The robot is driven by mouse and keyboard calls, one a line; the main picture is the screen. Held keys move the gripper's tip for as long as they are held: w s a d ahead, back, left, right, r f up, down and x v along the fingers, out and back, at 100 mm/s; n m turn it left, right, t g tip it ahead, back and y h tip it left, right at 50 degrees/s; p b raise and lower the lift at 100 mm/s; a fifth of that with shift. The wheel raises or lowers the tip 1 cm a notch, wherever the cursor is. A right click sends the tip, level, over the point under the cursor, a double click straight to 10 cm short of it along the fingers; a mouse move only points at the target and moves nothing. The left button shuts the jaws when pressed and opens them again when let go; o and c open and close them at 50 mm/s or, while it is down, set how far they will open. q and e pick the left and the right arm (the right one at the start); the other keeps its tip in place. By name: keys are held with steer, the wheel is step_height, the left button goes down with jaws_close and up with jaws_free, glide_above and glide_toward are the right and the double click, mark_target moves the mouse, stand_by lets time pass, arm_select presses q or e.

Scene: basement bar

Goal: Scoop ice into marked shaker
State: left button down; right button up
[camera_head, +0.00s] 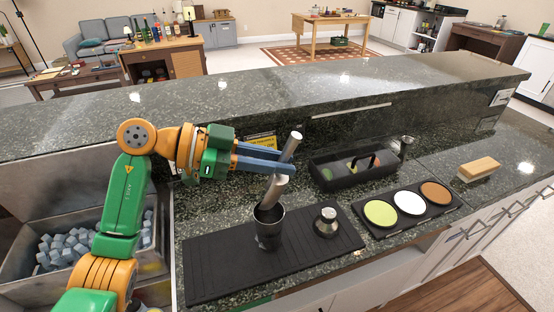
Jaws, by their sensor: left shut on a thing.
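My left gripper (282,161) has blue fingers and is shut on the metal scoop (291,146). The scoop's handle end points up and right, and its lower end (272,192) tilts down over the mouth of a dark metal shaker (268,230). I cannot tell whether the scoop is inside the rim or just above it, or whether it carries ice. The shaker stands upright on a black bar mat (210,262); I see no clear mark on it. Ice cubes (68,246) lie in a metal ice bin (20,258) at the left. My right gripper is not in view.
A metal shaker top (326,221) stands on the mat's right part. Right of it are a black tray (385,231) with three coloured discs, a black caddy (326,184), a small metal vessel (404,147) and a wooden brush (478,168). A raised granite ledge (225,101) runs behind.

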arm_select(q)
steer(key=shift+r+p, duration=0.25)
steer(key=shift+p, duration=0.05)
step_height(320, 180, up, 4)
steer(key=y+p, duration=0.2)
steer(key=p, duration=0.2)
steer(key=y+p, duration=0.2)
steer(key=p, duration=0.2)
steer(key=m+y+p, duration=0.1)
steer(key=p, duration=0.3)
steer(key=shift+r+y+p, duration=0.25)
steer(key=shift+y+p, duration=0.1)
steer(key=shift+y, duration=0.05)
steer(key=shift+r+t+y+b, duration=0.2)
steer(key=shift+t+y+b, duration=0.15)
steer(key=shift+y, duration=0.55)
steer(key=shift+r+m+y, duration=0.4)
steer(key=shift+r+y, duration=0.1)
steer(key=shift+y, duration=0.4)
steer(key=shift+d+r+y, duration=0.1)
steer(key=shift+r+y, duration=0.25)
steer(key=shift+y, duration=0.45)
steer(key=shift+a, duration=0.2)
